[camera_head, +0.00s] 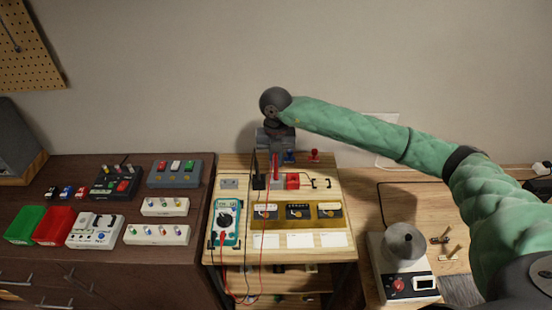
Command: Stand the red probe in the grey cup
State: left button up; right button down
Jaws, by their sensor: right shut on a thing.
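The red probe (276,166) is upright at the back of the light wooden bench. My right gripper (276,152) points down from above and is shut on its upper part. The probe's lower end is by a small grey shape, perhaps the grey cup (277,183), between a black block and a red block. I cannot tell whether the tip is inside it or just in front of or above it. My left gripper is out of view.
A gold panel (297,213) lies in front.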

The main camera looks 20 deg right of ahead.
jog(key=shift+f+b, duration=0.55)
jog(key=shift+f, duration=0.15)
jog(key=c, duration=1)
grip_release()
jog(key=shift+r, duration=0.2)
jog(key=shift+r+p, duration=0.85)
jog(key=shift+r, duration=2.5)
